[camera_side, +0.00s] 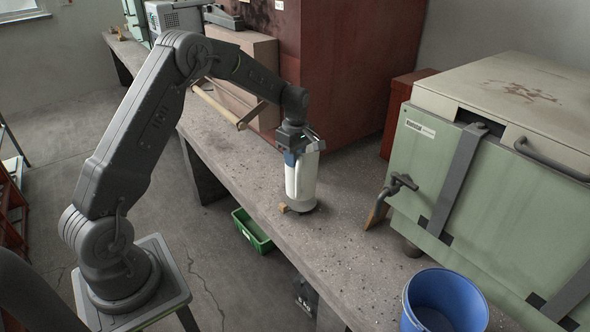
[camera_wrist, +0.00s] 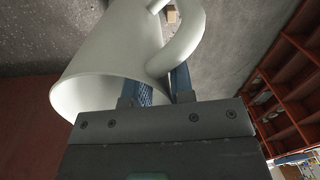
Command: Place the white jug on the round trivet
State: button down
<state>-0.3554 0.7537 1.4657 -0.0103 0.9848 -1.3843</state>
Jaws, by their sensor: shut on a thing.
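The white jug (camera_side: 305,180) is upright over the bench near its front edge. In the wrist view the white jug (camera_wrist: 105,60) shows its wide rim toward me and its handle (camera_wrist: 187,45) on the right. My gripper (camera_side: 291,158) is at the jug's upper part, shut on it. Its blue fingers (camera_wrist: 162,88) are at the rim and handle; exactly which part is pinched I cannot tell. A dark edge shows under the jug's base. I cannot tell whether this is the round trivet or shadow, nor whether the jug touches what is below. No trivet shows clearly elsewhere.
A small tan block (camera_side: 283,208) lies beside the jug's base. A blue bucket (camera_side: 445,300) stands at the front right. A green cabinet (camera_side: 480,190) with a lever is to the right. A red-brown cabinet (camera_side: 350,70) stands behind. Bench between jug and bucket is clear.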

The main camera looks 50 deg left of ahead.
jog(key=shift+w+f, duration=0.1)
jog(key=shift+f, duration=1.85)
jog(key=c, duration=1)
grip_release()
jog(key=shift+f, duration=0.15)
